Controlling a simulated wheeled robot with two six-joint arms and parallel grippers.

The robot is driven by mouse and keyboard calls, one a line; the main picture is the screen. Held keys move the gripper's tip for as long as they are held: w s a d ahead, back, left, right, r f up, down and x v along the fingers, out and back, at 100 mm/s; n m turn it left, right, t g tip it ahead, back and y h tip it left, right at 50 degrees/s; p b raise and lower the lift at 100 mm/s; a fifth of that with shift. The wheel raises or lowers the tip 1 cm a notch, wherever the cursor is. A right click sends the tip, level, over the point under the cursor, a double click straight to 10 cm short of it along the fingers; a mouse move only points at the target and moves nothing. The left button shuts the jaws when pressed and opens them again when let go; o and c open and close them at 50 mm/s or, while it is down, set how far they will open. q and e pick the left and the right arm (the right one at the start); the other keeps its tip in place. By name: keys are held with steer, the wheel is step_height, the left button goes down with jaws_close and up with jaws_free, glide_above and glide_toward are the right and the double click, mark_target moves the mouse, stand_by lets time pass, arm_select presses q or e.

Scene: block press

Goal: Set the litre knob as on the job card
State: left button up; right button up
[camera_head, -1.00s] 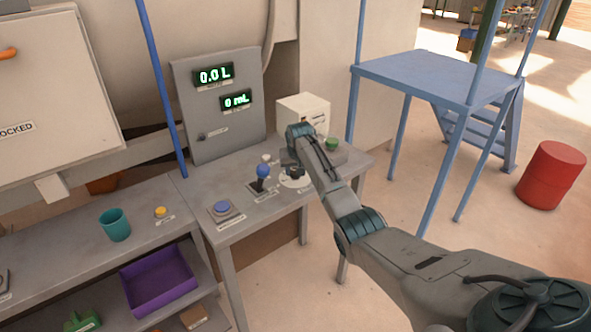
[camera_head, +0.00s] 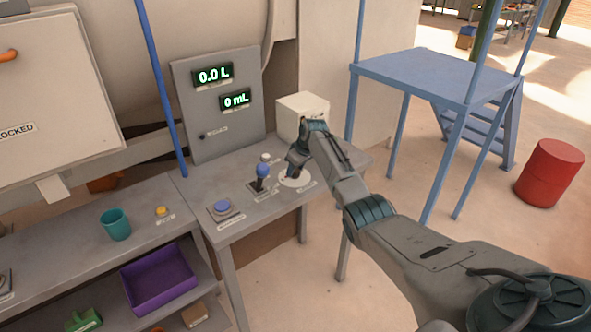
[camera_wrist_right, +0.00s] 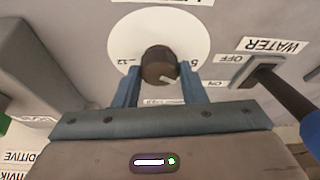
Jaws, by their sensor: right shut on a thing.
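A dark round knob (camera_wrist_right: 161,66) with a pale pointer mark sits on a white dial (camera_wrist_right: 125,40) printed with numbers in the right wrist view. The pointer points to the lower right of that picture. My right gripper (camera_wrist_right: 159,85) has its blue fingers on both sides of the knob, shut on it. In the head view the right gripper (camera_head: 294,168) is over the white dial (camera_head: 297,182) on the bench and hides the knob. The litre display (camera_head: 213,75) reads 0.0 L. I cannot make out a job card. My left gripper is not in view.
A lever with a blue handle (camera_head: 262,172), labelled WATER with ON and OFF, stands close left of the gripper. A blue button (camera_head: 221,208) is farther left. The mL display (camera_head: 236,100) reads 0 mL. A white box (camera_head: 302,112) stands behind.

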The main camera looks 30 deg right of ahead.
steer(key=shift+d+n+y+b, duration=0.1)
steer(key=shift+n+y+b, duration=0.55)
steer(key=shift+n, duration=0.75)
steer(key=shift+r, duration=0.1)
steer(key=o, duration=1)
steer(key=b+v, duration=0.2)
steer(key=v, duration=0.8)
steer(key=shift+r, duration=0.4)
